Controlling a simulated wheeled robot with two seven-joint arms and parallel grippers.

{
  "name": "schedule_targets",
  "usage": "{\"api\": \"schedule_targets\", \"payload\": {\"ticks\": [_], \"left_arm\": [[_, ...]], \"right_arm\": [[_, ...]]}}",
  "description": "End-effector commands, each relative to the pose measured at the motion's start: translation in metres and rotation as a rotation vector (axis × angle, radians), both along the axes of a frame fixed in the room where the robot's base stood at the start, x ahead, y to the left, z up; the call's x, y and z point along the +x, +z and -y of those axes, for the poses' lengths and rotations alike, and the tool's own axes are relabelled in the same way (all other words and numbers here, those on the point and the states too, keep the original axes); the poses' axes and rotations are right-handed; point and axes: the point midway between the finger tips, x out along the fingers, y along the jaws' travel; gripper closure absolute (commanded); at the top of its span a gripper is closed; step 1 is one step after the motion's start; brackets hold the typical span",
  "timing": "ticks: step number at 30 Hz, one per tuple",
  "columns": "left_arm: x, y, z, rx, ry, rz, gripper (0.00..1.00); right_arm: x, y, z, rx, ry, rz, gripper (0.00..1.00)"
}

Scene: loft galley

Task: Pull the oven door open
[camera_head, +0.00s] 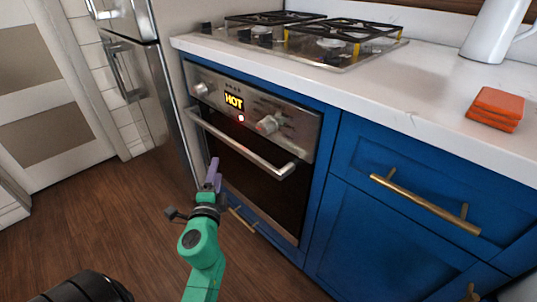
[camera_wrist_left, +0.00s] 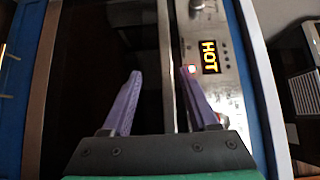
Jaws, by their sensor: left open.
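The oven (camera_head: 252,165) is set in the blue cabinet front, and its dark glass door (camera_head: 262,190) is closed. A straight silver handle (camera_head: 245,147) runs across the top of the door. A lit HOT display (camera_head: 233,101) sits above it. My left gripper (camera_head: 213,168) is in front of the door, its purple fingers a little below the handle in the picture. In the left wrist view the gripper (camera_wrist_left: 161,74) is open and empty, and the handle (camera_wrist_left: 166,40) lines up between its fingers. I cannot tell the remaining depth between fingertips and handle. My right gripper is not shown.
A white counter (camera_head: 370,85) above holds a gas hob (camera_head: 315,45), orange cloths or pads (camera_head: 497,105) and a white jug (camera_head: 492,32). Blue drawers with brass handles (camera_head: 425,203) are to the right, a steel fridge (camera_head: 145,85) to the left. The wooden floor (camera_head: 100,215) in front is clear.

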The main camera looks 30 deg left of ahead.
Motion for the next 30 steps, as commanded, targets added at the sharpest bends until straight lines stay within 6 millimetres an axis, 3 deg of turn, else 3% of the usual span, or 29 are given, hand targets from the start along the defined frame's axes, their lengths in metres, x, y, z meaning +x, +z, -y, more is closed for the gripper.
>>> {"api": "schedule_targets", "payload": {"ticks": [5,12,18,22,29,30], "left_arm": [[0.020,0.010,-0.010,0.010,0.000,0.005,0.40],[0.076,0.009,-0.041,0.007,0.001,0.005,0.40],[0.116,0.005,-0.062,0.005,0.000,0.005,0.40],[0.126,0.004,-0.068,0.004,0.000,0.003,0.40],[0.128,0.005,-0.068,0.004,0.000,0.003,0.40],[0.128,0.005,-0.068,0.004,0.000,0.003,0.48]], "right_arm": [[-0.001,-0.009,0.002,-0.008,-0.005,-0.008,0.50],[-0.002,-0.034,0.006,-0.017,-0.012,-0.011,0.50],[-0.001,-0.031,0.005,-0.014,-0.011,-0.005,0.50],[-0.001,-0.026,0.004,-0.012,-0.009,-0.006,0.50],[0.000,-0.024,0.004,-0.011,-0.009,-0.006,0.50],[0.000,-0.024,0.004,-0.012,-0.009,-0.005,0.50]]}}
